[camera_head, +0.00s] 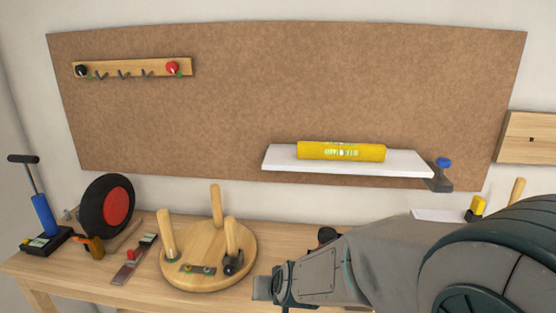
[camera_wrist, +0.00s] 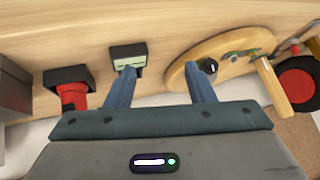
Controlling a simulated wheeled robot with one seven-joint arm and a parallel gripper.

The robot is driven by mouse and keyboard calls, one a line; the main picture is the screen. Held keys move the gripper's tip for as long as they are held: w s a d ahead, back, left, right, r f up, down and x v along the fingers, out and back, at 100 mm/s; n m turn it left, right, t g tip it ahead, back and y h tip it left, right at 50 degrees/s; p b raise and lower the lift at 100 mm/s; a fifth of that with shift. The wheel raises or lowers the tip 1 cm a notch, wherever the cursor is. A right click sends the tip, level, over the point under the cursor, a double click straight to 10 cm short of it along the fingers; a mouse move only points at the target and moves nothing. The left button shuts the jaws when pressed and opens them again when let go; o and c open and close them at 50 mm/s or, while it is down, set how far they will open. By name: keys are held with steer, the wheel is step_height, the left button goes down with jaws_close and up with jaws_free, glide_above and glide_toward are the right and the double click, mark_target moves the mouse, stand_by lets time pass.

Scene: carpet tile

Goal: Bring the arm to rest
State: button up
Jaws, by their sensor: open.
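My gripper (camera_wrist: 160,88) shows in the wrist view with its two blue-grey fingers well apart and nothing between them. In the head view my gripper (camera_head: 268,288) is at the lower middle, just right of the round wooden stool top. My grey arm reaches in from the lower right. In the wrist view the left finger overlaps a small black box with a pale label (camera_wrist: 128,56), and the right finger lies in front of the edge of the wooden disc; contact cannot be told.
The stool top with upright legs (camera_head: 185,272) lies on the workbench (camera_head: 60,275). A black wheel with red hub (camera_head: 117,207) and a blue pump (camera_head: 43,215) stand left.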

steer(key=s+d+r+g+h, duration=0.1)
steer(key=s+d+r+g, duration=0.1)
steer(key=s+d, duration=0.5)
steer(key=s+d+r+g+h, duration=0.2)
steer(key=s+d+r, duration=0.3)
steer(key=s+d, duration=0.3)
steer(key=shift+s+d+m, duration=0.2)
steer(key=shift+d+m, duration=0.2)
steer(key=shift+d, duration=0.3)
